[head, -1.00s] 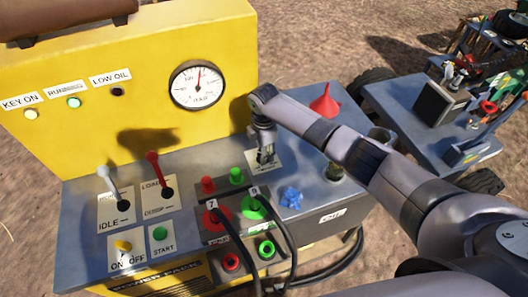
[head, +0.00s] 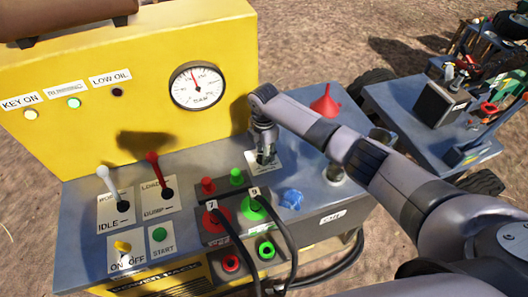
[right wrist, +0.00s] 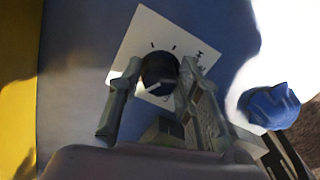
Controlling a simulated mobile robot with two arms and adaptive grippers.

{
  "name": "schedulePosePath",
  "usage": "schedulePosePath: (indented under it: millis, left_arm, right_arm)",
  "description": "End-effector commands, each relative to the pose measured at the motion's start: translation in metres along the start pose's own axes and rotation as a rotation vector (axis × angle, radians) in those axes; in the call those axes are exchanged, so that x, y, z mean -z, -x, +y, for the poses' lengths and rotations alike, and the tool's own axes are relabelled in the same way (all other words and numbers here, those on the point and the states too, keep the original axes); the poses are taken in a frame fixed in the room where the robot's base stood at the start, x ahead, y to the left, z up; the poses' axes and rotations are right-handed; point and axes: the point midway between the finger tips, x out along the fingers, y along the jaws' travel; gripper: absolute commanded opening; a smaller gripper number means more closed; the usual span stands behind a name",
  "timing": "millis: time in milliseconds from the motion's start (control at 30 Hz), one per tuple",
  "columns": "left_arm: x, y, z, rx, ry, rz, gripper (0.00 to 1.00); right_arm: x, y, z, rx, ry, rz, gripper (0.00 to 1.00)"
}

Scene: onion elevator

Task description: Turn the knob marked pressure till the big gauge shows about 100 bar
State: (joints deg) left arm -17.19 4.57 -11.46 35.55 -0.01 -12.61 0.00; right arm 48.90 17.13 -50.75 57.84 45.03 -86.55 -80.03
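The big round gauge (head: 198,86) is on the yellow panel. Its red needle points a little left of straight up; the scale numbers are too small to read. The knob is a dark round one on a white label plate (right wrist: 135,40) in the right wrist view. My right gripper (right wrist: 160,68) has a finger on each side of the knob (right wrist: 158,72), close against it. In the head view my right gripper (head: 264,152) points down onto the plate and hides the knob. The label's lettering is not readable. My left gripper is not in view.
A blue knob (head: 291,199) stands just right of my right gripper. Hoses (head: 287,235) plug into red and green couplings in front. Two levers (head: 153,172) stand at left. A red funnel (head: 326,101) is behind my right arm.

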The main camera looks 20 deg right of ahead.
Motion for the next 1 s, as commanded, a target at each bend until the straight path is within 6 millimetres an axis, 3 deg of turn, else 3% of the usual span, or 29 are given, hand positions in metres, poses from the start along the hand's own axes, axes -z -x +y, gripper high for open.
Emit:
schedulePosePath:
  millis: [200, 567, 733, 1000]
  left_arm:
    - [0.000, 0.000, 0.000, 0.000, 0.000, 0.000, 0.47]
    - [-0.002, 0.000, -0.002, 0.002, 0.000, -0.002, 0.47]
    - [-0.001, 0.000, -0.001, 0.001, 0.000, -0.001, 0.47]
    - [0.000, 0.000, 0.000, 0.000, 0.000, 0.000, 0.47]
  right_arm:
    - [0.000, -0.001, 0.000, 0.001, 0.000, 0.000, 0.49]
    - [0.000, 0.003, 0.000, 0.001, 0.000, -0.001, 0.49]
    - [-0.001, 0.026, 0.000, -0.001, 0.000, -0.001, 0.49]
    - [-0.001, 0.085, 0.001, -0.002, 0.000, -0.001, 0.49]
